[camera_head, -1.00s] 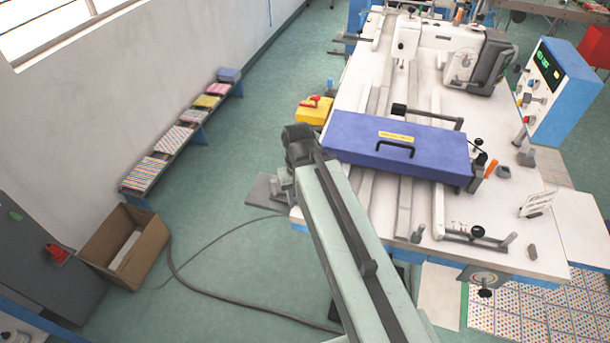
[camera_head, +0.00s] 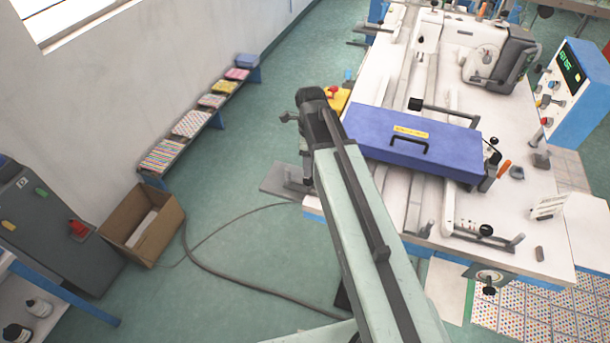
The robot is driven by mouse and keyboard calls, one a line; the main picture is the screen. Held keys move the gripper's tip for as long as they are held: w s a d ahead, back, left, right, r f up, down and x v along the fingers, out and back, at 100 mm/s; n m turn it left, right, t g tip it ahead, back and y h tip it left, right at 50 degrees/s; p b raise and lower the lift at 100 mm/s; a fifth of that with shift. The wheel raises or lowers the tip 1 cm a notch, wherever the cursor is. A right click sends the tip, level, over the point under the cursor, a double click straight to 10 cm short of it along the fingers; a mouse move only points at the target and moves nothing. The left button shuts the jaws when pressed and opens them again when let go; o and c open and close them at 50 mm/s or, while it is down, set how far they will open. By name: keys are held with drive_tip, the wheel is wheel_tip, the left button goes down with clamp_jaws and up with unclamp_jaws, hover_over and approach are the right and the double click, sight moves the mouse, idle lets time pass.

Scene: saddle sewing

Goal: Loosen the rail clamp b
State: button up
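The white sewing table (camera_head: 560,262) stands at the right. Two black-knobbed fittings show on its rails: one (camera_head: 416,104) behind the blue box and one (camera_head: 486,230) near the front edge. I cannot tell which, if either, is rail clamp b, as no label is readable. My pale green arm reaches up from the bottom of the view, over the floor and the table's left edge. Its dark far end (camera_head: 312,112) is left of the blue box, apart from both fittings. My gripper's fingers cannot be made out there.
A long blue box (camera_head: 372,125) with a black handle lies across the rails. A white machine head (camera_head: 480,65) and a control panel (camera_head: 575,85) stand behind. A cardboard box (camera_head: 165,240), grey cabinet (camera_head: 45,225) and low bench (camera_head: 150,180) are left.

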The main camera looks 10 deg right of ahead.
sight(309, 184)
drive_tip(key=shift+m, duration=0.3)
wheel_tip(309, 184, down, 8)
drive_tip(key=b, duration=0.8)
drive_tip(key=shift+r, duration=0.1)
